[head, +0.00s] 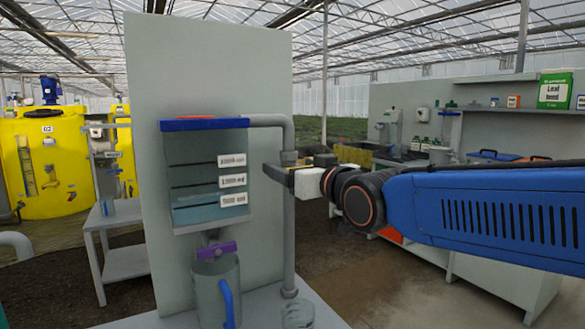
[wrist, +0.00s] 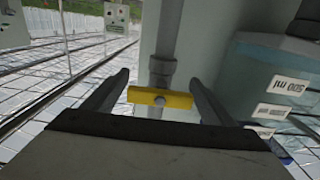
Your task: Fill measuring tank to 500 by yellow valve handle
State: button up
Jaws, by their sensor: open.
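The measuring tank (head: 182,180) is clear with a blue rim and hangs on a grey panel. Its three marks have labels, the lowest reading 500 ml. Bluish liquid stands low in it, near the lowest mark; the exact level is hard to tell. The tank also shows at the right of the wrist view (wrist: 262,75). The yellow valve handle (wrist: 160,97) lies crosswise on the grey vertical pipe (wrist: 172,35). My gripper (wrist: 160,84) is open, with one finger on each side of the handle, and not closed on it. In the head view my gripper (head: 277,175) is at the pipe.
A purple valve handle (head: 215,251) sits crosswise under the tank, above a clear jug (head: 207,290) with a blue handle. A small clear vessel (head: 298,314) stands below the pipe. The panel (head: 210,60) is close behind. Yellow tanks (head: 40,150) stand at the left.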

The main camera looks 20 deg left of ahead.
jog(key=shift+w+a, duration=0.2)
jog(key=shift+a, duration=0.05)
jog(key=shift+c, duration=0.7)
jog(key=c, duration=0.9)
jog(key=shift+n, duration=1.5)
jog(key=o, duration=1)
jog(key=shift+o, duration=0.2)
